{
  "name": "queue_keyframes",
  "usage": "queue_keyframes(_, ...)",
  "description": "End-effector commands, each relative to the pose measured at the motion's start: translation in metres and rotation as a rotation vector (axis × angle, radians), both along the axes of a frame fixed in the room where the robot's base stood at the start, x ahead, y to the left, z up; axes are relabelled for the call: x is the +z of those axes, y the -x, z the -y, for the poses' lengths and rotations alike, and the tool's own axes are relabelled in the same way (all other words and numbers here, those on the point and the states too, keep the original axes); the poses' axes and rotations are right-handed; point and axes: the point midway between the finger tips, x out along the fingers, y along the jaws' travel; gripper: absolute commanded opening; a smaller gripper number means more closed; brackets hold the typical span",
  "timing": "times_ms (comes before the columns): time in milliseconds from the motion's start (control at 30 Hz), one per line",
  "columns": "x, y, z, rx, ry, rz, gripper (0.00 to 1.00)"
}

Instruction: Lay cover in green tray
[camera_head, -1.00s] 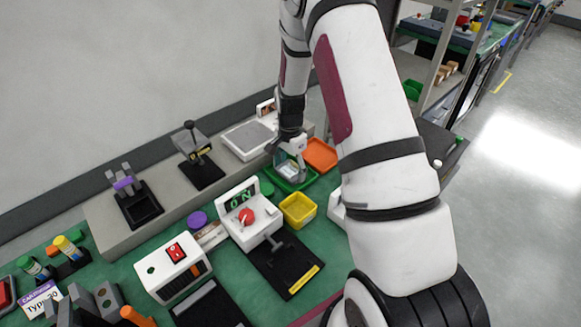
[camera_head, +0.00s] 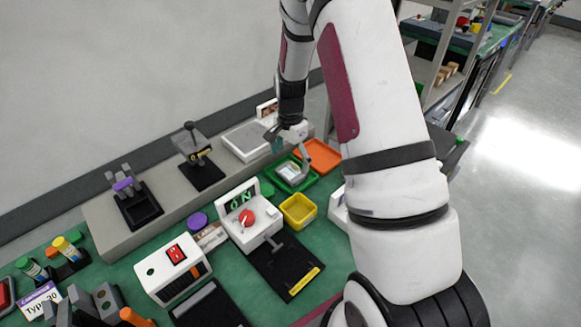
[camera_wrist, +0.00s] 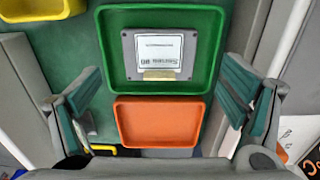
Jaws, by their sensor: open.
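The green tray (camera_head: 308,180) stands on the bench beside the orange tray; it also shows in the wrist view (camera_wrist: 104,50). The cover (camera_wrist: 160,54), a grey plate with a white printed label and a tan strip, lies flat inside the green tray; it shows small and pale in the head view (camera_head: 289,172). My gripper (camera_head: 291,150) is above the tray. In the wrist view its two fingers (camera_wrist: 160,98) are spread wide, one on each side of the trays, with nothing between them. It is apart from the cover.
The orange tray (camera_head: 320,153) adjoins the green tray. A yellow bin (camera_head: 298,211) and a white device with a red knob (camera_head: 247,217) stand nearer. A white flat-topped unit (camera_head: 247,140) is on the grey ledge at the left.

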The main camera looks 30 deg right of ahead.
Motion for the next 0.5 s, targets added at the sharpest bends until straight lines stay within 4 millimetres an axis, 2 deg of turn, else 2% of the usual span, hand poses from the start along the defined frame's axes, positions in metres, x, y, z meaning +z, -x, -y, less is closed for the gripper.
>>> queue_keyframes(33, 0.012, -0.001, 0.000, 0.000, 0.001, 0.004, 0.90)
queue_keyframes(200, 0.046, -0.001, 0.000, 0.000, 0.001, 0.004, 0.90)
queue_keyframes(333, 0.064, -0.001, 0.000, 0.000, 0.001, 0.002, 0.90)
queue_keyframes(500, 0.078, 0.000, -0.001, 0.004, 0.000, 0.002, 0.90)
